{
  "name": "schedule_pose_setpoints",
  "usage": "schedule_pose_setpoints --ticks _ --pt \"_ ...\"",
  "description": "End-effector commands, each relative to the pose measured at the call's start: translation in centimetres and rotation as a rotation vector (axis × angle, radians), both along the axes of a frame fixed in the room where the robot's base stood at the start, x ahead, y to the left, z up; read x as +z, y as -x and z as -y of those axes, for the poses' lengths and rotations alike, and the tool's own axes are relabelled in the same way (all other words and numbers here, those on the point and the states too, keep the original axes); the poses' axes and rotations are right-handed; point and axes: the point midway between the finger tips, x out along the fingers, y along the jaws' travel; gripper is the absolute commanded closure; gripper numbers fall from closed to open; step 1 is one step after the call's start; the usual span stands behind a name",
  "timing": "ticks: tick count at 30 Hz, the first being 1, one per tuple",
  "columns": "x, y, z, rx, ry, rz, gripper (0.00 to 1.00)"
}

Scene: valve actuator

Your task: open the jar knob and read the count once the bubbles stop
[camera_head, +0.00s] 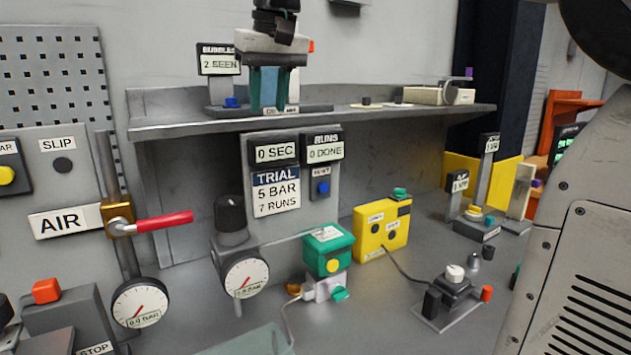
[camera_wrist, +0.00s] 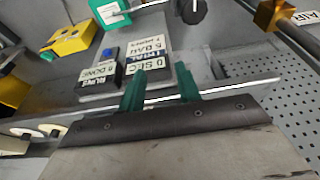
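The bubbles display (camera_head: 218,64) stands on the shelf and reads 2 SEEN. A blue knob or button (camera_head: 232,102) sits left of my gripper on the dark base (camera_head: 318,108), whose label is partly hidden. My gripper (camera_head: 268,104) points down over this base, its two teal fingers spread apart. In the wrist view my gripper (camera_wrist: 160,68) also shows its fingers apart, with only the panel seen between them. No jar can be made out clearly; my gripper covers the middle of the base. I cannot see bubbles.
Below the shelf (camera_head: 400,119), the timer (camera_head: 276,152) reads 0 SEC and the runs display (camera_head: 325,149) reads 0 DONE. The red air lever (camera_head: 165,222) is at left. A green-topped actuator (camera_head: 328,250) and yellow box (camera_head: 382,229) stand on the bench.

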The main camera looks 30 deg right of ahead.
Motion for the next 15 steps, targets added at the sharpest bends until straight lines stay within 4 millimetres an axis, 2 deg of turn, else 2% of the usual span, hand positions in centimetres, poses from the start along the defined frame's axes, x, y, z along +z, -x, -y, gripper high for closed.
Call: schedule_pose_setpoints --ticks 3,15 --pt "-1.4 2.0 0.2 0.000 0.000 -0.012 0.66" --pt "-6.6 8.2 0.6 -0.001 0.001 -0.053 0.66"
